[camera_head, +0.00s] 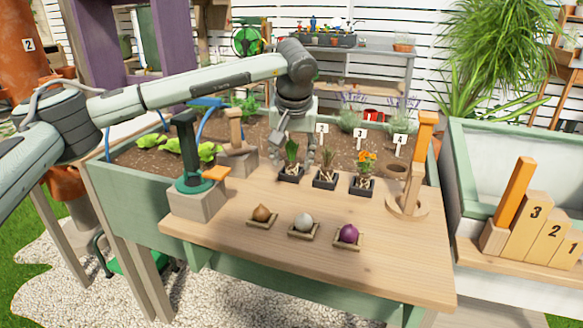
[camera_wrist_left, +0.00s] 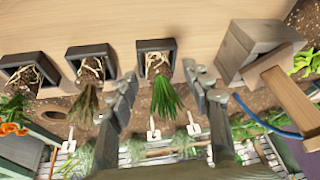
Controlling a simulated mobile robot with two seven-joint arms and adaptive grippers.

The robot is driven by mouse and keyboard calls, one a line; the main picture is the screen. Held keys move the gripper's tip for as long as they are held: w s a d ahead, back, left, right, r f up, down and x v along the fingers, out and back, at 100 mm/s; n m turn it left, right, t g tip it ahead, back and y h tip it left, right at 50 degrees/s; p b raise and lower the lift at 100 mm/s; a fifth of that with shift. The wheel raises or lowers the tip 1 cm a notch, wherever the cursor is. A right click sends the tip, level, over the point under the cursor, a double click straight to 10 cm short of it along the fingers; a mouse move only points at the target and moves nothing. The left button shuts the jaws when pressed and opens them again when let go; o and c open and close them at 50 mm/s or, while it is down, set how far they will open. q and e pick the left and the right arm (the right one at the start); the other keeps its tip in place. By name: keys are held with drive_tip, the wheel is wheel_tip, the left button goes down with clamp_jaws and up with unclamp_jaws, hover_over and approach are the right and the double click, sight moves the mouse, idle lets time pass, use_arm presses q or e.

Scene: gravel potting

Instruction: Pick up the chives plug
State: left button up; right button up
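The chives plug (camera_head: 291,172) looks like the green, grass-like one, standing upright in a small dark square pot at the left of a row of three on the wooden bench top. In the left wrist view its green leaves (camera_wrist_left: 167,97) hang between my fingers, with its pot (camera_wrist_left: 155,46) just beyond the fingertips. My left gripper (camera_head: 293,153) points down at this plug with its fingers apart, one on each side. It also shows open in the left wrist view (camera_wrist_left: 160,78), and I see no clear contact. My right gripper is not in view.
A brownish grassy plug (camera_head: 325,180) and an orange-flowered plug (camera_head: 363,186) stand close to the right. Three small trays with bulbs sit nearer the front, the purple one (camera_head: 348,233) rightmost. Tool holders stand at left (camera_head: 196,198) and right (camera_head: 407,205). The bench's front right is clear.

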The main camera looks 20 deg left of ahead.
use_arm(q)
drive_tip(key=c, duration=0.6)
